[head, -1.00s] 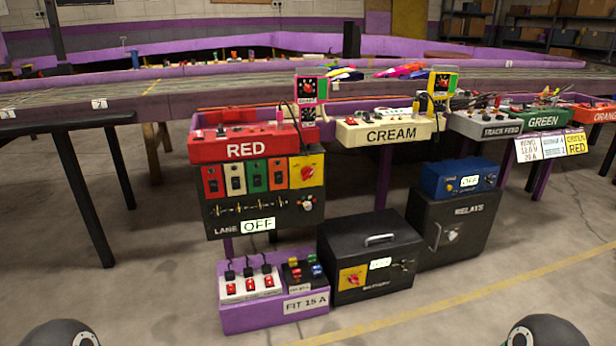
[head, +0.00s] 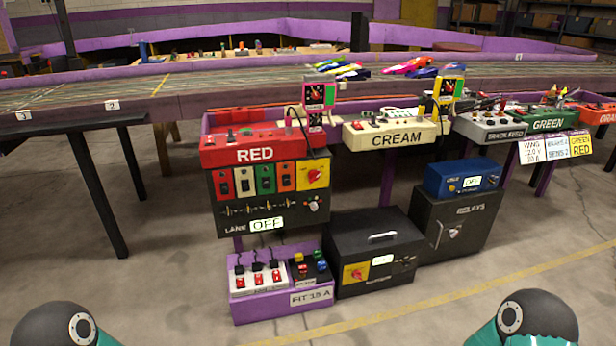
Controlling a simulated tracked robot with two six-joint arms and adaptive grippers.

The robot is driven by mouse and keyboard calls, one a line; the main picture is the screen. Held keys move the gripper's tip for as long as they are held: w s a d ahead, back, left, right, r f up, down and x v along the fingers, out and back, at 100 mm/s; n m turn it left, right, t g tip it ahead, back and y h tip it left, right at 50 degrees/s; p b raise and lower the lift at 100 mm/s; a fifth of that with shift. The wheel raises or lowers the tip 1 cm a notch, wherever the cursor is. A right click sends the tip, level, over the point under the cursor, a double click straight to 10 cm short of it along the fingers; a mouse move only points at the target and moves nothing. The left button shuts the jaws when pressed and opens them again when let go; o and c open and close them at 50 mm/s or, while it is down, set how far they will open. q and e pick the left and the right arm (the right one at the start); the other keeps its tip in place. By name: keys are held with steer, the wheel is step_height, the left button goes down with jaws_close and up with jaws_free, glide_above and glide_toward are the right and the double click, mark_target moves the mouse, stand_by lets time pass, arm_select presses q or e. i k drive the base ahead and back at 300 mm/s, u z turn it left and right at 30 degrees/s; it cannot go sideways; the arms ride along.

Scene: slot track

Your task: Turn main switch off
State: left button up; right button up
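Two yellow plates with red rotary knobs are in the head view, and I cannot read which is the main switch. One rotary switch (head: 314,176) is at the right end of the row of coloured switches on the black lane panel (head: 235,208) under the red box. The other rotary switch (head: 356,273) is on the front of the black floor box (head: 345,242). The lane display (head: 267,225) reads OFF. The floor box's small display (head: 382,260) is too small to read surely. Neither gripper shows; only rounded parts of my arms appear at the bottom corners.
A purple tray (head: 270,311) with red switches stands on the floor left of the black box. A relays cabinet (head: 462,222) with a blue box (head: 462,178) on top is to the right. The track table (head: 230,96) runs behind. The floor in front is clear.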

mark_target(313, 175)
steer(key=u, duration=0.45)
steer(key=i, duration=0.35)
steer(key=z, duration=2.5)
steer(key=i, duration=0.8)
steer(key=z, duration=1.4)
steer(key=i, duration=0.25)
steer(key=u, duration=3.8)
